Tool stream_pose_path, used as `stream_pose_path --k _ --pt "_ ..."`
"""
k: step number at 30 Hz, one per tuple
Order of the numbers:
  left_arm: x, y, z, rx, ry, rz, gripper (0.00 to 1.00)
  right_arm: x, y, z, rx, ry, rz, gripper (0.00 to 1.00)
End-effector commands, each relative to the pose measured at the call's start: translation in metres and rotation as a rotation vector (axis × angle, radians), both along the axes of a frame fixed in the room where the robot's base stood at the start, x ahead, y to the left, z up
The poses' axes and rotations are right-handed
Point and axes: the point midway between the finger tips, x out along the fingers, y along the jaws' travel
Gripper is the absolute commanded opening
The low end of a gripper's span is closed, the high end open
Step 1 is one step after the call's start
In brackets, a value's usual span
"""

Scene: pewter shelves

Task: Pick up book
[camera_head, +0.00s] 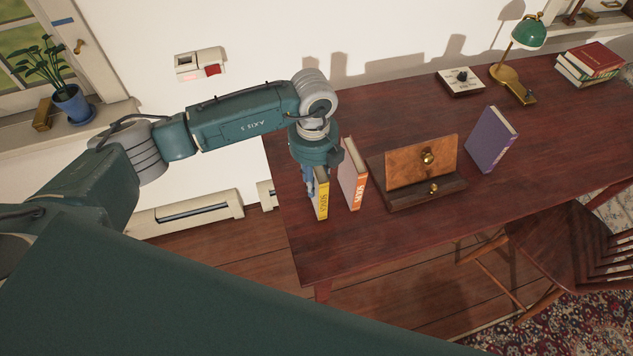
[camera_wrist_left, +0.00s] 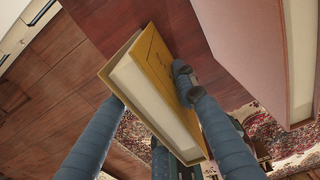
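A yellow book (camera_head: 322,196) is at the left end of the dark red desk (camera_head: 400,238), below my left gripper (camera_head: 313,180). In the left wrist view the yellow book (camera_wrist_left: 152,85) fills the gap between the two blue-grey fingers of my left gripper (camera_wrist_left: 152,92). One fingertip lies against its yellow cover; the other meets the opposite side and is partly hidden by the book. I cannot tell whether its lower edge touches the desk. A pink and orange book (camera_head: 353,174) stands close to its right. A purple book (camera_head: 491,140) stands farther right. My right gripper is not in view.
A wooden box-like stand with brass knobs (camera_head: 420,165) sits right of the pink book. A chair (camera_head: 565,240) is at the front right.

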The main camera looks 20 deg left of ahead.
Motion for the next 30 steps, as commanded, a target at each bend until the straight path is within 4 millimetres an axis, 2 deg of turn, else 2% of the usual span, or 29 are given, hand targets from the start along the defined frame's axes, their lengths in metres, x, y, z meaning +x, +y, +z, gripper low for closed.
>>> stream_pose_path --k 11,16,20,30 --pt "0.001 0.0 0.004 -0.001 -0.003 0.001 0.0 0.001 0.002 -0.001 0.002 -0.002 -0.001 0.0" --pt "0.002 -0.001 0.02 -0.002 -0.005 0.001 0.0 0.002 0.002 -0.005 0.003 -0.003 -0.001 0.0" --pt "0.003 -0.001 0.044 -0.003 -0.008 -0.001 0.0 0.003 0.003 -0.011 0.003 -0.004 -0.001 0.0" --pt "0.002 0.0 0.141 -0.002 -0.008 0.0 0.0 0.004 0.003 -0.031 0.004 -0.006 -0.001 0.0"
